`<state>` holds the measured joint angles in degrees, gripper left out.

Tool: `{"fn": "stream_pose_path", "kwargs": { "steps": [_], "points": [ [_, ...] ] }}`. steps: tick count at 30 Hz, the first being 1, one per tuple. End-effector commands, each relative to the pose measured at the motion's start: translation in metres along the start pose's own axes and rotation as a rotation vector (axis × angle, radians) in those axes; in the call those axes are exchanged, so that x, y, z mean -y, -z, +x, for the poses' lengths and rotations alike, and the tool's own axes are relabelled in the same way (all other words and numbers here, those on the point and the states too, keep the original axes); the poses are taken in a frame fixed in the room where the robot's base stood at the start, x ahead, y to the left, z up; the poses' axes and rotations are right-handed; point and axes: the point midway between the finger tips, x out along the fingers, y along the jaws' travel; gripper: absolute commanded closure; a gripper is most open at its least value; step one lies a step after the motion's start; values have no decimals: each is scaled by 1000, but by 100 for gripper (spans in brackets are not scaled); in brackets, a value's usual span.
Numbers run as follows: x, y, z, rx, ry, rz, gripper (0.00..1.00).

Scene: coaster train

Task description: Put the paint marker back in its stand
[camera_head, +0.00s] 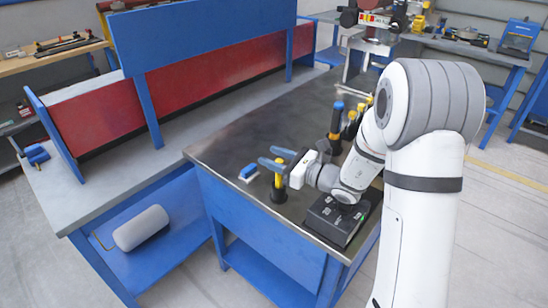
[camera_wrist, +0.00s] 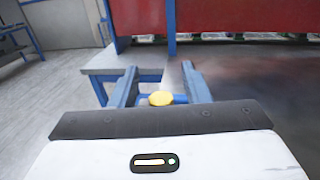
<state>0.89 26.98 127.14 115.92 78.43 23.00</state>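My gripper (camera_head: 276,158) is over the dark bench top, its two blue fingers pointing left. A yellow marker (camera_head: 279,180) stands upright between the fingers, its lower end in a black cup-like holder (camera_head: 279,194) on the bench. In the wrist view its yellow top (camera_wrist: 160,98) sits between the fingers (camera_wrist: 160,80), which stand apart with a gap visible around it. Contact on either side is not clear. The fingers hide part of the marker in the head view.
A blue block (camera_head: 248,172) lies left of the marker. A black box (camera_head: 338,217) is at the bench's front right. A blue-topped black cylinder (camera_head: 336,125) and yellow-topped items (camera_head: 351,122) stand behind. A red-and-blue partition (camera_head: 190,82) rises to the left.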

Motion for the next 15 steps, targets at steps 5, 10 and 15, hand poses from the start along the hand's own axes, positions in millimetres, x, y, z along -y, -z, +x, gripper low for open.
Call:
{"fn": "stream_pose_path", "kwargs": {
  "steps": [5, 10, 15],
  "points": [
    [0, 0, 0, 0, 0, 0, 55],
    [1, 1, -6, -1, 2, 0, 55],
    [2, 1, -33, 0, 5, 0, 55]
  ]
}}
